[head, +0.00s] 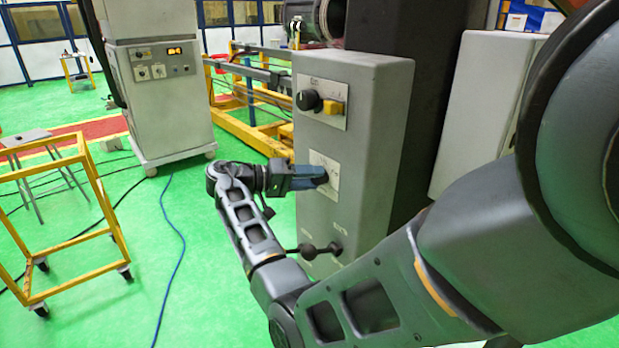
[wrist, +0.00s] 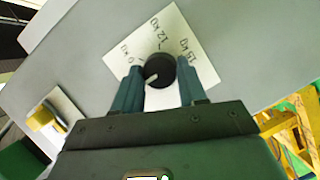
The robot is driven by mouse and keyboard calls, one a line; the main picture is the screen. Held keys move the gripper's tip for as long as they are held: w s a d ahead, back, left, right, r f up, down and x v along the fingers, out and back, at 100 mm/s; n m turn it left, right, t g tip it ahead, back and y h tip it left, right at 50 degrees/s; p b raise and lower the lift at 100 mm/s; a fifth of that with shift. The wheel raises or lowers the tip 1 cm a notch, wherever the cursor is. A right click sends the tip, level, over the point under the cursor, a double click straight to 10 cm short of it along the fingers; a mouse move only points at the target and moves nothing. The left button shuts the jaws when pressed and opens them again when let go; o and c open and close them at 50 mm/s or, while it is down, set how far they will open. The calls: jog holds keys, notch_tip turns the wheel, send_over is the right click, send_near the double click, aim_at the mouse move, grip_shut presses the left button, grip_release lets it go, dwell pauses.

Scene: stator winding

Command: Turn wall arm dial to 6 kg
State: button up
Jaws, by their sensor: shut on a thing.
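The wall arm dial (wrist: 161,67) is a round black knob with a white mark, on a white plate (wrist: 178,30) on the grey panel. In the wrist view the plate reads 12 KG above the knob, what looks like 18 KG to its right, and a partly legible KG label to its left. The white mark sits at the knob's lower left. My gripper (wrist: 160,76) has one finger on each side of the knob and is shut on it. In the head view my gripper (head: 318,176) reaches the middle plate (head: 330,165) and hides the dial.
Above on the same grey box (head: 378,110) are a black knob (head: 309,100) and a yellow control (head: 333,107). Below is a black ball-ended lever (head: 322,250).

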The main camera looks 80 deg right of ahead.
jog(key=o, duration=1.1)
jog(key=shift+c, duration=0.2)
jog(key=shift+w, duration=0.15)
jog(key=b+v, duration=0.2)
jog(key=v, duration=0.5)
jog(key=shift+w+a, duration=0.2)
jog(key=shift+a, duration=0.05)
